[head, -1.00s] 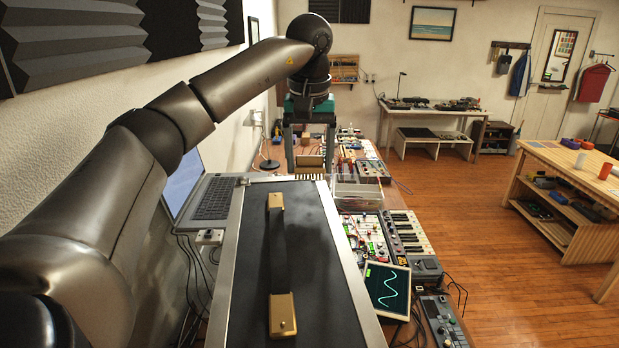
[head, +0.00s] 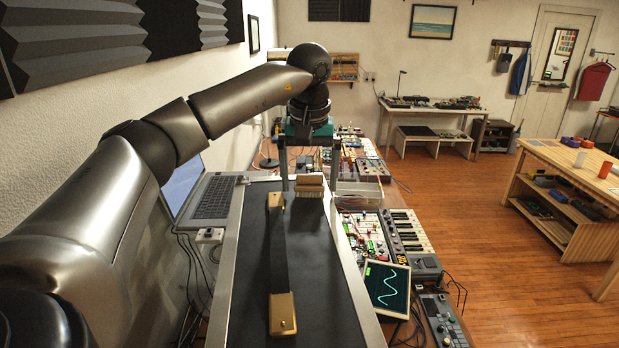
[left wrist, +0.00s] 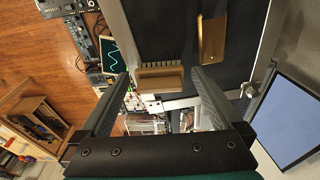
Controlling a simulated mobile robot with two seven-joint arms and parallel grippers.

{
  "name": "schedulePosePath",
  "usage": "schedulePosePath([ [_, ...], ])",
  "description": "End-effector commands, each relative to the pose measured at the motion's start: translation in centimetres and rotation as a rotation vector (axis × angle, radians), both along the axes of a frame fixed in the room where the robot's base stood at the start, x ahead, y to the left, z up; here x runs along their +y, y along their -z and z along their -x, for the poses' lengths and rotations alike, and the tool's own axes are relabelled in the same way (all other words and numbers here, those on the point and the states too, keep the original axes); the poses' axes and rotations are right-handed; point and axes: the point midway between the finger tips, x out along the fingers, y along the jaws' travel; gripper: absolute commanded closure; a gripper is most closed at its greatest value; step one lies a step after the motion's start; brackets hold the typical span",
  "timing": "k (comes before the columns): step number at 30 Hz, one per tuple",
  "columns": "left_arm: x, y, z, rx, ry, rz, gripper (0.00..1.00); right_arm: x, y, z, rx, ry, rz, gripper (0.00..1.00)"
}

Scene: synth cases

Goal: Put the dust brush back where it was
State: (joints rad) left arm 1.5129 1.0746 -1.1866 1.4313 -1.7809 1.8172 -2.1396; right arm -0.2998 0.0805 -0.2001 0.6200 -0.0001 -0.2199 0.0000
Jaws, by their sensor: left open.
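The dust brush (head: 309,188) has a tan wooden back and pale bristles. It appears to lie at the far end of a long black case top (head: 313,250) with metal edges. It also shows in the left wrist view (left wrist: 160,80), just inside the case's edge. My left gripper (head: 309,188) reaches down from above, open, with one finger to each side of the brush. In the left wrist view the left gripper (left wrist: 164,78) shows gaps between both fingers and the brush. My right gripper is not in view.
A dark handle with brass ends (head: 283,314) runs along the case top. A laptop (head: 213,197) stands to the left. A small keyboard (head: 408,233), a scope screen (head: 386,288) and a clear bin (head: 358,190) stand to the right. The case top's right half is clear.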

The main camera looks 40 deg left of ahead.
Motion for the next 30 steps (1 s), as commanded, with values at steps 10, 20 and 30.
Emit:
schedulePosePath([
  [10, -0.2, -2.0, 0.1, -0.005, 0.001, 0.001, 0.0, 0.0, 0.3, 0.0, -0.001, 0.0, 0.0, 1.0],
  [20, -0.8, -8.7, 0.9, -0.003, 0.0, -0.001, 0.0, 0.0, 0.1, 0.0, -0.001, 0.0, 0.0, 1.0],
  [30, -1.1, -11.6, 1.2, -0.003, 0.001, -0.001, 0.0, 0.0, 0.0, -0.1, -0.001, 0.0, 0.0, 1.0],
])
